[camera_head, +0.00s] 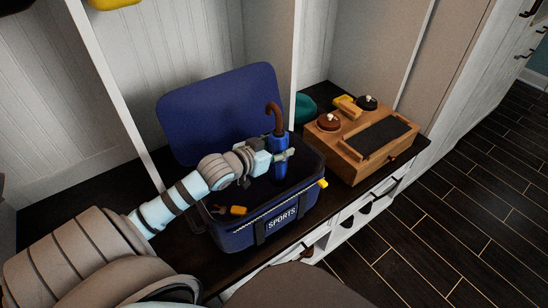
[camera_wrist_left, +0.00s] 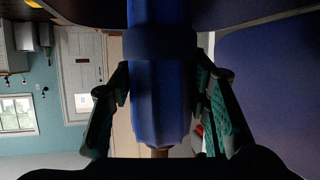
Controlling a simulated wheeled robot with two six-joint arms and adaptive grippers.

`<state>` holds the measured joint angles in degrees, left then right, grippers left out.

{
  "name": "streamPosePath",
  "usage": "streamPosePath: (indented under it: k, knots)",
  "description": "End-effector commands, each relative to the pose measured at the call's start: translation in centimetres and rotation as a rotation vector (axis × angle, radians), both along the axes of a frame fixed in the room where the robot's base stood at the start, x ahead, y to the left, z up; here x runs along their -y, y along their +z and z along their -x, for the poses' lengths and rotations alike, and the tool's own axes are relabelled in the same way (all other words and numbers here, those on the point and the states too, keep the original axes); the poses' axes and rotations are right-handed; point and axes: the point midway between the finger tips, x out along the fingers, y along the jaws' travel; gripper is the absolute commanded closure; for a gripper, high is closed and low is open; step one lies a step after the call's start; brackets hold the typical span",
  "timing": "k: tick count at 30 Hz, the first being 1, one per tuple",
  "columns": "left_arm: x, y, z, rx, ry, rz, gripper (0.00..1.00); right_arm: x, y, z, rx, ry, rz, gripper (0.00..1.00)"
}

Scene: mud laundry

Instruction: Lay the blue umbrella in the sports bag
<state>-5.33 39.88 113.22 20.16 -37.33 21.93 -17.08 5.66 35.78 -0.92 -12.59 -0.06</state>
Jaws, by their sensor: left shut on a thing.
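The blue umbrella (camera_head: 280,151) is folded, with a brown curved handle pointing up. My left gripper (camera_head: 283,156) is shut on it and holds it upright at the right part of the sports bag's opening. The dark blue sports bag (camera_head: 240,238) stands on the bench with its lid raised at the back and a SPORTS label on its front. In the left wrist view the umbrella (camera_wrist_left: 158,95) runs between the fingers of the left gripper (camera_wrist_left: 160,90). My right gripper is not in view.
A wooden shoe-care box (camera_head: 365,165) with tins and a brush stands right of the bag. A teal object (camera_head: 305,108) lies behind it. An orange item (camera_head: 238,210) shows at the bag's front left. White upright dividers (camera_head: 295,60) rise behind the bench.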

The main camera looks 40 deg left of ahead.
Motion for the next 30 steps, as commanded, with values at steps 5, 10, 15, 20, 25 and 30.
streamPosePath:
  k: [5,10,15,20,25,30]
  knots:
    - [0.0,-4.7,0.0,0.001,-0.001,0.0,0.94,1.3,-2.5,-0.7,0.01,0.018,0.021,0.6]
    - [0.0,-7.7,0.0,0.002,-0.002,0.001,0.94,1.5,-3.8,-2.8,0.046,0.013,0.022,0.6]
    - [0.0,-9.1,0.0,0.003,-0.003,-0.002,0.94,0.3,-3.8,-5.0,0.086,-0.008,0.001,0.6]
    - [0.1,-8.9,0.0,0.003,-0.004,-0.002,0.94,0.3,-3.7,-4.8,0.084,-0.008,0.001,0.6]
    - [0.0,-9.2,0.0,0.002,-0.003,-0.002,0.49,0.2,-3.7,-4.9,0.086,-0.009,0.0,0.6]
    - [0.0,-9.2,0.0,0.002,-0.003,-0.002,0.37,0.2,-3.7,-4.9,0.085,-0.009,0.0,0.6]
